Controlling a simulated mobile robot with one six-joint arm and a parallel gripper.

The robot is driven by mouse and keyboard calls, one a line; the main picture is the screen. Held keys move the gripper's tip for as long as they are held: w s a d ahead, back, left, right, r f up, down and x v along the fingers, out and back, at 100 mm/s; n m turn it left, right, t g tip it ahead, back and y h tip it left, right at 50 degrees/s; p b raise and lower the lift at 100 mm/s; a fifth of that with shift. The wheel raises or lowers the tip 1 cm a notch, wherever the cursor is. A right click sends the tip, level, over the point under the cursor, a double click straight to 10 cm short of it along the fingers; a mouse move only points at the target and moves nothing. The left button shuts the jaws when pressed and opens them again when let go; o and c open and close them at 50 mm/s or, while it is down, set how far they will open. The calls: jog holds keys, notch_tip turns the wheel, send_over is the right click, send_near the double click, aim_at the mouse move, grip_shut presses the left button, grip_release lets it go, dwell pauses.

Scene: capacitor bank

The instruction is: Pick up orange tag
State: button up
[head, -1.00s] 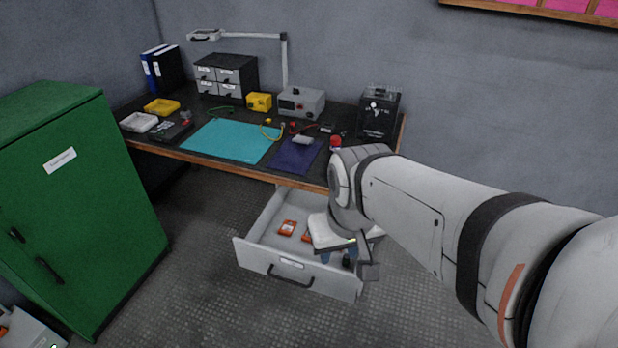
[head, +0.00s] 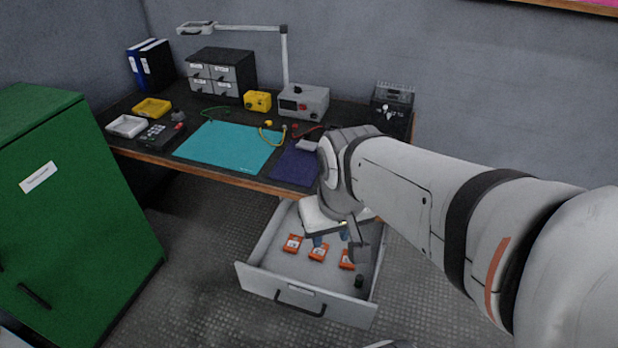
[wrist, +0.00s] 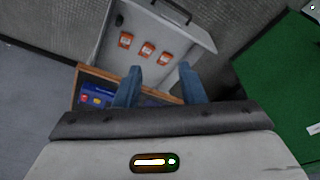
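Three orange tags lie in a row in the open grey drawer (head: 262,282): a left one (head: 292,243), a middle one (head: 318,252) and a right one (head: 346,260). The wrist view shows the same three tags, such as the middle one (wrist: 147,49), flat on the drawer floor. My gripper (wrist: 158,80) is open, its two blue fingers apart with nothing between them. In the head view my gripper (head: 331,240) hangs over the back part of the drawer, partly hidden by my wrist. The fingers appear apart from the tags.
A small black cylinder (head: 359,281) stands in the drawer's front right. The workbench edge (head: 220,175) runs above and behind the drawer. A green cabinet (head: 80,210) stands at the left. Textured floor (head: 200,270) lies clear between cabinet and drawer.

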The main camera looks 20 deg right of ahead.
jog(key=shift+o, duration=1)
jog(key=shift+w+d+f, duration=0.1)
jog(key=shift+d+f, duration=0.15)
jog(key=o, duration=0.6)
jog(key=w+d+f+m+b, duration=0.1)
jog(key=w+f+b, duration=0.1)
jog(key=f+b, duration=0.2)
jog(key=w+d+f+m+h+b, duration=0.1)
jog(key=w+d+f+b, duration=0.1)
jog(key=f, duration=0.4)
jog(key=w+d+f+m+b, duration=0.1)
jog(key=w+d+f+b, duration=0.1)
jog(key=f+b, duration=0.4)
jog(key=shift+w+d+h, duration=0.2)
jog(key=shift+w+h, duration=0.1)
jog(key=shift+w, duration=0.5)
jog(key=m+t+b, duration=0.1)
jog(key=m+b, duration=0.2)
jog(key=b, duration=1.1)
send_over(347, 265)
jog(key=s, duration=0.2)
jog(key=shift+h, duration=0.3)
jog(key=f, duration=2.3)
jog(key=shift+s+a+f, duration=0.15)
jog(key=shift+a, duration=0.25)
jog(key=b+x, duration=0.3)
jog(key=x, duration=0.2)
jog(key=shift+a+f, duration=0.1)
jog(key=shift+f, duration=0.05)
